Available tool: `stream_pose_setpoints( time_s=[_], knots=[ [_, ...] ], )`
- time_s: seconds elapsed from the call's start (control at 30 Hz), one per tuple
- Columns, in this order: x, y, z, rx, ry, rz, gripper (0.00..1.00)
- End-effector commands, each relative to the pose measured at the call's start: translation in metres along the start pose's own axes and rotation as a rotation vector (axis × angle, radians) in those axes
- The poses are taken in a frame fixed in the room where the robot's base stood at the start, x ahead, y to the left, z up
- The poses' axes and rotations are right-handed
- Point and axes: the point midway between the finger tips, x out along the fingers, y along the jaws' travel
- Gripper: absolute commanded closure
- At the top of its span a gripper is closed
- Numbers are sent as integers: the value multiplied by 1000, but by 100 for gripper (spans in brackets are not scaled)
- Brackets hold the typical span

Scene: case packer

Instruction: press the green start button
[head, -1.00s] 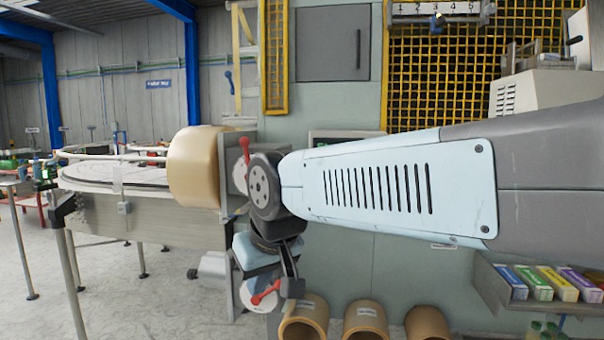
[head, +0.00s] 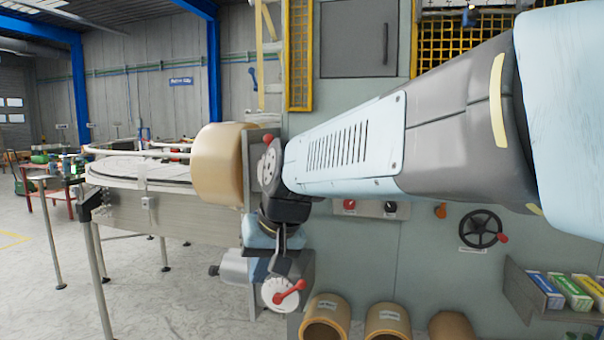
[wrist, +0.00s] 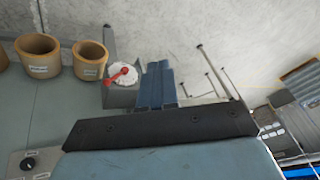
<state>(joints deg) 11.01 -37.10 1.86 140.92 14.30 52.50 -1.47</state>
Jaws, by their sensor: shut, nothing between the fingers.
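No green button shows in either view; part of the machine front is hidden behind my arm. A control strip (head: 370,208) on the machine, partly covered by my arm, carries a red button (head: 349,205) and a black knob (head: 391,208). My gripper (head: 281,265) hangs below my wrist at the left of the machine, in front of the dial with the red handle, apart from the strip. In the wrist view its blue-grey fingers (wrist: 160,82) appear shut and empty. A black knob on a grey plate (wrist: 27,163) shows at that view's lower left.
A dial with a red handle (head: 284,293) is close to my gripper. A round conveyor table (head: 150,180) and a tan roller (head: 222,167) stand left. A black handwheel (head: 481,229), a shelf of coloured boxes (head: 555,300) and tan tubes (head: 387,321) lie right and below.

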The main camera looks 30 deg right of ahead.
Motion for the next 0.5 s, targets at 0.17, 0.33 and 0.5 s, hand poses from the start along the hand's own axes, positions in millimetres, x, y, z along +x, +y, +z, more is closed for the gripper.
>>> stream_pose_setpoints(
  time_s=[0.17,0.33,0.5],
  knots=[
    [13,-5,-30,237,-25,-89,100],
    [23,-4,-64,457,-26,-189,100],
    [30,7,-105,678,-7,-301,100]
  ],
)
